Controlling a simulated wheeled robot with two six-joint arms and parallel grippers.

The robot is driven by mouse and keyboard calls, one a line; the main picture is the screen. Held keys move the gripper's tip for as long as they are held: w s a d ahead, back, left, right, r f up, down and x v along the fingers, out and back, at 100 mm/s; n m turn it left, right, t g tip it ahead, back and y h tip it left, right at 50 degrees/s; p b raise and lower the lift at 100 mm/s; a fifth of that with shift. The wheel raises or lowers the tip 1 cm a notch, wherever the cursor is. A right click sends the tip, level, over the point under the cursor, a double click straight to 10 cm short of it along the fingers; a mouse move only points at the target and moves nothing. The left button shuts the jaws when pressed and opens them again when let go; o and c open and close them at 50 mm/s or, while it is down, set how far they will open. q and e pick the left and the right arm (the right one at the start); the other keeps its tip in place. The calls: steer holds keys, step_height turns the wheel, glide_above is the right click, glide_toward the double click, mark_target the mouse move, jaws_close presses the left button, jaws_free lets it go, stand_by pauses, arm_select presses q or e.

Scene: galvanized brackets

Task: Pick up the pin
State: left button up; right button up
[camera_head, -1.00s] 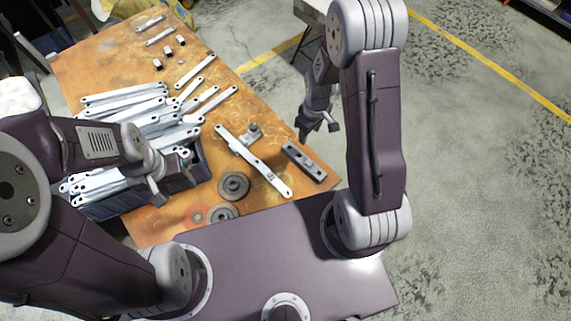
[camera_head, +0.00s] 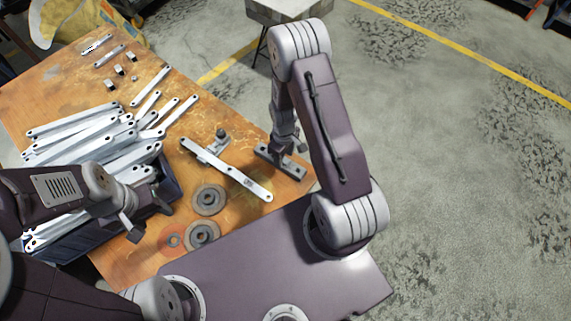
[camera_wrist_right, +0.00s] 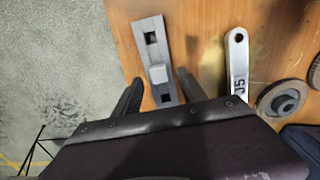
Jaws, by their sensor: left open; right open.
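A flat grey block (camera_head: 280,162) with square holes lies near the table's right edge. It also shows in the right wrist view (camera_wrist_right: 151,30). A pale square-topped peg, which looks like the pin (camera_wrist_right: 157,74), stands on the block between the two holes. My right gripper (camera_wrist_right: 158,82) is open, its dark fingers on either side of the block and peg, apart from the peg. In the head view the right gripper (camera_head: 283,150) is over the block and hides the peg. My left gripper (camera_head: 150,213) is open beside the crate of brackets.
A long bracket (camera_head: 226,169) lies left of the block, with a small metal fitting (camera_head: 220,135) beside it. Round grey discs (camera_head: 208,199) lie nearer me. A dark crate (camera_head: 172,188) heaped with brackets stands at the left. Small blocks lie at the far end.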

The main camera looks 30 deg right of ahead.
steer(key=shift+f, duration=0.5)
jaws_close()
steer(key=shift+r, duration=0.1)
